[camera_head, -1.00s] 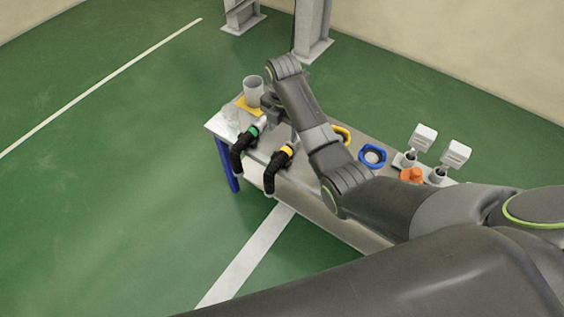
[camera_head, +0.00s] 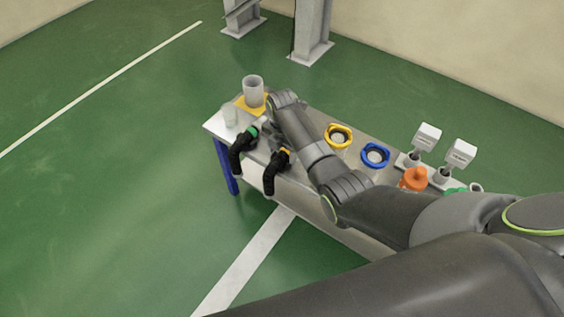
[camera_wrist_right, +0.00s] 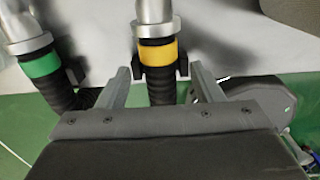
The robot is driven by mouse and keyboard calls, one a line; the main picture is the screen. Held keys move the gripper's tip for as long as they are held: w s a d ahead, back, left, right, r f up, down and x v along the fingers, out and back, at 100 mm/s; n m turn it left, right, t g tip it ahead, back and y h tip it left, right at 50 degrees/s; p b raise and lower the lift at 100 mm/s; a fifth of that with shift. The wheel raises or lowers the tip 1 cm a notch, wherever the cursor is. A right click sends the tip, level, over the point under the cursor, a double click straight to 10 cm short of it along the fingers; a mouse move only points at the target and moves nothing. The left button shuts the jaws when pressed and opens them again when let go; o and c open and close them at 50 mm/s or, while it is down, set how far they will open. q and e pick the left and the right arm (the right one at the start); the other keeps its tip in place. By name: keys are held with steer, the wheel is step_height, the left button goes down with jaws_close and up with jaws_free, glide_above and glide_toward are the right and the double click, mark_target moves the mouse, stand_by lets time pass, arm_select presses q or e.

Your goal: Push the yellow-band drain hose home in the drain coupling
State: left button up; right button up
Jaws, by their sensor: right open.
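The yellow-band drain hose is a black ribbed bent hose (camera_head: 270,176) hanging over the bench's front edge; its yellow band (camera_wrist_right: 157,54) shows clearly in the right wrist view. Its top meets a silver metal coupling (camera_wrist_right: 155,22); a thin dark strip shows between collar and band, and I cannot tell how deep the hose sits. My right gripper (camera_wrist_right: 162,76) is open, with one finger on each side of the hose just below the band. Contact with the hose is not visible. In the head view my right wrist hides the coupling. My left gripper is not in view.
A green-band hose (camera_head: 241,150) hangs close to the left. A grey cup (camera_head: 253,91) stands at the bench's far-left end. A yellow ring (camera_head: 338,136), a blue ring (camera_head: 375,156), an orange part (camera_head: 414,178) and two white-topped fittings lie to the right. Floor in front is clear.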

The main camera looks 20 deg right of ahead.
steer(key=shift+f, duration=0.15)
steer(key=shift+c, duration=0.3)
jaws_close()
stand_by(0.3)
